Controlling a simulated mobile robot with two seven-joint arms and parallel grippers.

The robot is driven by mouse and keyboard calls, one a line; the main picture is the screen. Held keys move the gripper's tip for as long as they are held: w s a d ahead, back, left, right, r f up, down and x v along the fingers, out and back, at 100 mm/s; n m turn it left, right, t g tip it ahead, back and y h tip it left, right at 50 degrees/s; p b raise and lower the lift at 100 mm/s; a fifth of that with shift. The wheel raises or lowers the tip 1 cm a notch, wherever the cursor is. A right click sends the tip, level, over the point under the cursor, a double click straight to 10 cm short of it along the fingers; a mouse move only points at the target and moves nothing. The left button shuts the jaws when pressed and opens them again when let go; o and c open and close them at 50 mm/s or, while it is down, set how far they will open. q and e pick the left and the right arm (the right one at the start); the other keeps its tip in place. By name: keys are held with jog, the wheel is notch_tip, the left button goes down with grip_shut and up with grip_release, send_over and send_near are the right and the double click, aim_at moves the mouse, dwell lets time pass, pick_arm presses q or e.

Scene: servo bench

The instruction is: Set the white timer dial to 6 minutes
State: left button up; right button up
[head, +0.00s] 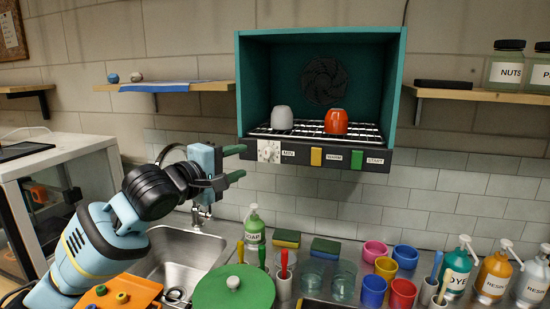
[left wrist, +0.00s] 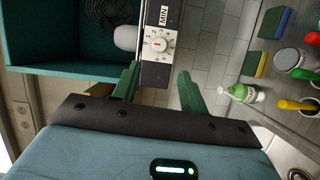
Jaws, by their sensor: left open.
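The white timer dial (head: 269,151) is on the left end of the dark front panel under the teal oven box, beside a MIN label. In the left wrist view the dial (left wrist: 159,44) is a white knob with a red mark on a numbered white plate; its setting is too small to read surely. My left gripper (head: 238,162) is open with green fingers, just left of the dial in the head view. In the left wrist view the fingers (left wrist: 159,74) point toward the dial, one on each side, with nothing between them. My right gripper is out of view.
The teal oven box (head: 240,90) holds a white cup (head: 282,118) and an orange cup (head: 336,122) on a rack. Yellow (head: 316,156) and green (head: 356,159) buttons sit right of the dial. A soap bottle (head: 254,228), cups and a sink are below.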

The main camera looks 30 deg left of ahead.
aim_at(265, 154)
pick_arm(q)
jog(key=shift+s+d+h, duration=0.3)
jog(key=shift+s+d, duration=0.1)
jog(key=shift+s, duration=0.1)
jog(key=shift+w+d, duration=0.2)
jog(key=shift+w, duration=1.1)
jog(key=shift+w+d, duration=0.2)
jog(key=shift+w, duration=1.1)
jog(key=shift+w+d, duration=0.2)
jog(key=shift+w, duration=1.1)
grip_shut()
